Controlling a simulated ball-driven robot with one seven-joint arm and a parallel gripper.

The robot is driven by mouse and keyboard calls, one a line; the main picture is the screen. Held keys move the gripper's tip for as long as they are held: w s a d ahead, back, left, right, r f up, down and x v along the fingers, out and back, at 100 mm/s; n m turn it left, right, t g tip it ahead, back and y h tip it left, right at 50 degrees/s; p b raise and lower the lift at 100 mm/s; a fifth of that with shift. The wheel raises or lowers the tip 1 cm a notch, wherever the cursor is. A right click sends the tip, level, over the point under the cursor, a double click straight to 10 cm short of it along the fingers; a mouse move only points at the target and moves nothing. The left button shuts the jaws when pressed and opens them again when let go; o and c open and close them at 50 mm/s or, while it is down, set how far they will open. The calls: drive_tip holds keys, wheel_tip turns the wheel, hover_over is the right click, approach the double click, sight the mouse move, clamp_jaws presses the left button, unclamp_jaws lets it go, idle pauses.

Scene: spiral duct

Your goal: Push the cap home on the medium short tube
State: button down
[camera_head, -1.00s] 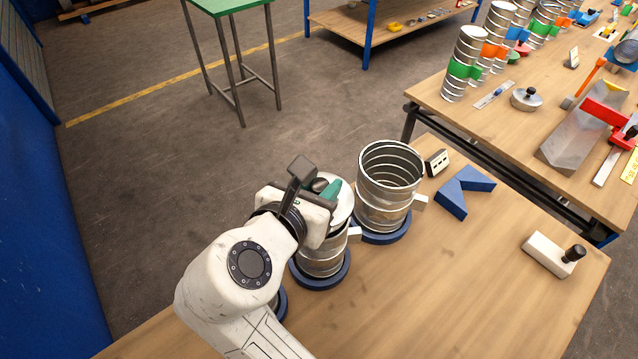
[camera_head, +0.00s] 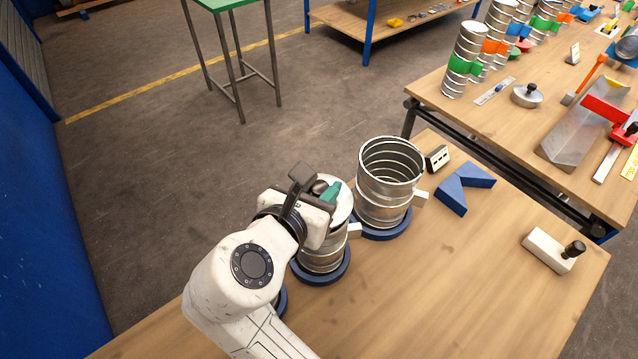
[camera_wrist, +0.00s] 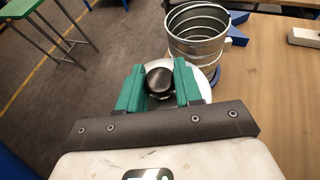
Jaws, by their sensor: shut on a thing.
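The medium short tube (camera_head: 322,261) is a ribbed metal duct, upright in a blue ring base, partly hidden by my gripper. The cap (camera_head: 347,212) is a pale disc at the top of this tube, with a dark knob (camera_wrist: 159,82). In the head view I cannot tell whether the cap is fully seated. My gripper (camera_wrist: 160,83) has green fingers, shut on the knob from both sides. It also shows in the head view (camera_head: 328,192), above the tube.
A wider open ribbed tube (camera_head: 388,190) stands in a blue ring close to the right. Blue angled blocks (camera_head: 464,188) and a white block with a black knob (camera_head: 552,252) lie farther right. The front right of the bench is clear.

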drive_tip(key=shift+f, duration=1.2)
drive_tip(key=c, duration=0.7)
unclamp_jaws()
drive_tip(key=shift+s, duration=0.1)
drive_tip(key=b+v, duration=0.1)
drive_tip(key=v, duration=0.9)
drive_tip(key=shift+s+a+r, duration=0.1)
drive_tip(key=shift+s+a, duration=0.1)
drive_tip(key=shift+s, duration=0.05)
